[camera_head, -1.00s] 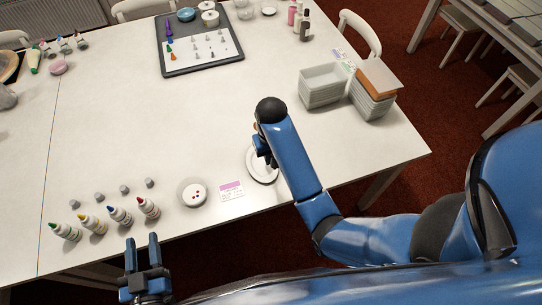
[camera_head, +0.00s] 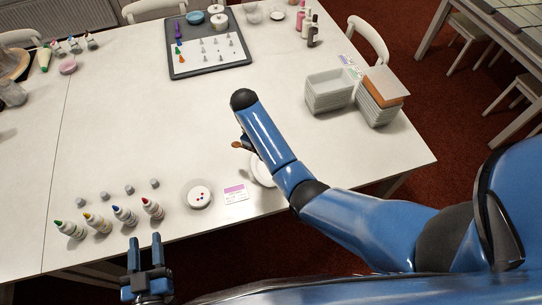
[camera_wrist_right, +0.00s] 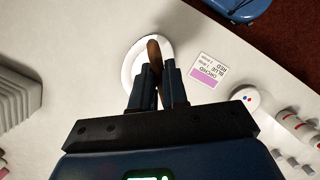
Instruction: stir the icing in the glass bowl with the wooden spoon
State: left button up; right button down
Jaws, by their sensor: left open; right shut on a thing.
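The glass bowl (camera_head: 186,189) stands near the front table edge, with white icing (camera_head: 203,202) and small red and blue spots in it. It also shows at the right in the right wrist view (camera_wrist_right: 239,90). My right gripper (camera_wrist_right: 156,76) is shut on the wooden spoon (camera_wrist_right: 154,52); the brown end of the spoon (camera_head: 237,144) shows beside my arm in the head view. A white saucer (camera_head: 259,172) lies under or behind the spoon, partly hidden by my arm. My left gripper (camera_head: 144,245) is open and empty at the front edge.
A colour card (camera_head: 235,194) lies between bowl and saucer. Several colour bottles (camera_head: 124,215) stand left of the bowl, with small grey caps behind. Stacked trays (camera_head: 330,92) stand at the right, a dark tray of piping tips (camera_head: 208,55) at the back. The table's middle is clear.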

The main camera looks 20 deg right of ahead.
jog(key=w+a+r+n+t+h+p, duration=0.1)
jog(key=w+a+n+t+h, duration=0.3)
jog(key=n, duration=0.6)
jog(key=a+r+n+t+h, duration=0.1)
jog(key=a+r+n+t, duration=0.1)
jog(key=a+n+t, duration=0.6)
jog(key=s+a+r+n+t+y, duration=0.1)
jog(key=s+a+n+t+y, duration=0.15)
jog(key=a+n+y, duration=0.4)
jog(key=s+a+n+t+y, duration=0.1)
jog(key=a+n+t+y, duration=0.2)
jog(key=a+n+y, duration=0.3)
notch_tip(320, 180, down, 8)
jog(key=a+h+b, duration=0.1)
jog(key=b, duration=0.6)
jog(key=shift+s+a+b, duration=0.15)
jog(key=shift+a+b, duration=0.1)
jog(key=shift+b, duration=0.15)
jog(key=shift+n, duration=0.25)
